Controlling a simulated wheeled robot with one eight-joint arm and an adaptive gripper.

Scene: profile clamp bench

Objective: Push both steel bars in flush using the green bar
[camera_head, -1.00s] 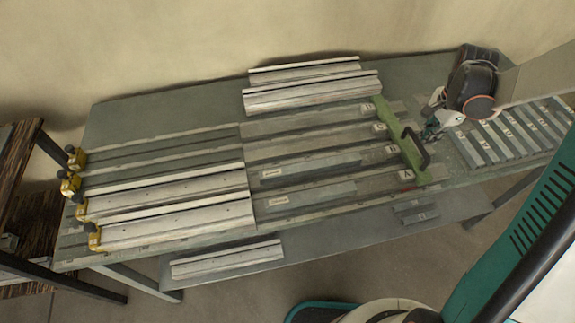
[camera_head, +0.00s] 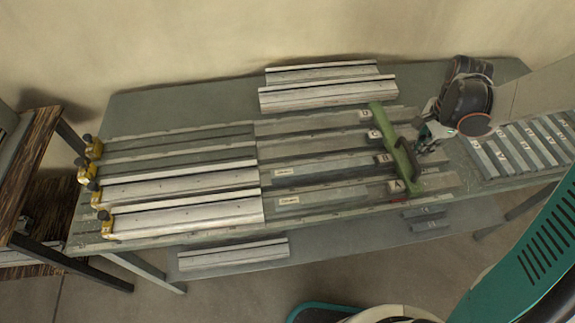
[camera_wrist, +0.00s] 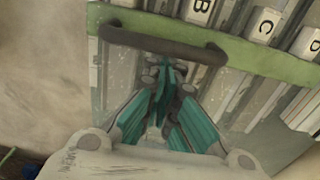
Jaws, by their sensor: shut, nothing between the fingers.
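The green bar (camera_head: 397,153) lies across the lettered lanes on the bench, with a dark handle on its right side. In the wrist view the green bar (camera_wrist: 272,64) crosses the top and its dark handle (camera_wrist: 160,42) arches just ahead of the fingers. My gripper (camera_head: 424,146) is shut and empty, close to the handle; in the wrist view the fingertips (camera_wrist: 166,72) are at the handle, contact unclear. Two pale steel bars, an upper (camera_head: 180,187) and a lower (camera_head: 190,217), lie in the left part of the lanes, by yellow clamps.
White tiles lettered A (camera_head: 396,186) to D line the green bar's left side. Yellow clamps (camera_head: 104,222) stand at the lanes' left ends. Spare pale profiles (camera_head: 328,93) lie at the back. A rack of numbered bars (camera_head: 520,150) is at the right. A lower shelf holds another profile (camera_head: 232,258).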

